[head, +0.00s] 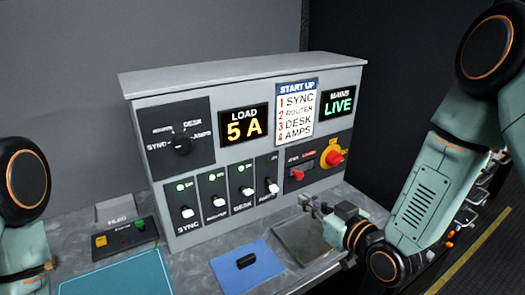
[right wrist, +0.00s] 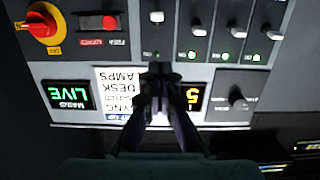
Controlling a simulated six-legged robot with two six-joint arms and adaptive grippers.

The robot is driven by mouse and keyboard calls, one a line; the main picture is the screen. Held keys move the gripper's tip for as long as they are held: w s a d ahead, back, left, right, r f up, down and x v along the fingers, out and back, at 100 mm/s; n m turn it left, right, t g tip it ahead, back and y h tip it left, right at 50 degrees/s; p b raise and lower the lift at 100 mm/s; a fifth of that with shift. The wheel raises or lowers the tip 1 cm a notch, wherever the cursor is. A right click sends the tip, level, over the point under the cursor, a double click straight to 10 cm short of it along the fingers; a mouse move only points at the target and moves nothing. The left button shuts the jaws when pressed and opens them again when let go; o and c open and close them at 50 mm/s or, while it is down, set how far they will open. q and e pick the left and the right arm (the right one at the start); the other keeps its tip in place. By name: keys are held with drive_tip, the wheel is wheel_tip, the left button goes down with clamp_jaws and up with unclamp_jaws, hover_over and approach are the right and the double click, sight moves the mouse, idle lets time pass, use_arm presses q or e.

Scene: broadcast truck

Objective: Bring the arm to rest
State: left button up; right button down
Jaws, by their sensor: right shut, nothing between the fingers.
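My right arm comes in from the right in the head view, and its right gripper (head: 312,204) is in front of the lower right of the grey control panel (head: 230,155). In the right wrist view the gripper's fingers (right wrist: 160,72) are together and empty, with the panel upside down behind them. They cover part of the start-up card and the load display. Part of my left arm shows at the left edge of the head view; its gripper is out of sight.
The panel has a rotary knob (head: 182,143), several switches with green lights, and a red-yellow knob (head: 332,158). Displays read LOAD 5 A (head: 244,126) and MAINS LIVE (head: 338,105). A blue mat (head: 262,271) bears a small black piece (head: 246,260). A grey tray (head: 290,228) lies near the right gripper.

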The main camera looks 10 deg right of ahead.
drive_tip(key=s+d+f+m+g+h+b, duration=0.1)
drive_tip(key=s+f+g+b, duration=0.5)
drive_tip(key=s+f, duration=1.1)
drive_tip(key=s+d+f+m+g+h+b, duration=0.1)
drive_tip(key=s+f+m+g+h+b, duration=0.2)
drive_tip(key=s+f, duration=1.4)
wheel_tip(320, 180, down, 3)
drive_tip(key=g+h+b, duration=0.1)
drive_tip(key=g+b, duration=0.2)
drive_tip(key=g, duration=0.3)
drive_tip(key=shift+s+d+b, duration=0.15)
drive_tip(key=shift+d+b, duration=0.2)
drive_tip(key=shift+d, duration=0.05)
drive_tip(key=shift+a+f, duration=0.1)
drive_tip(key=shift+a, duration=0.05)
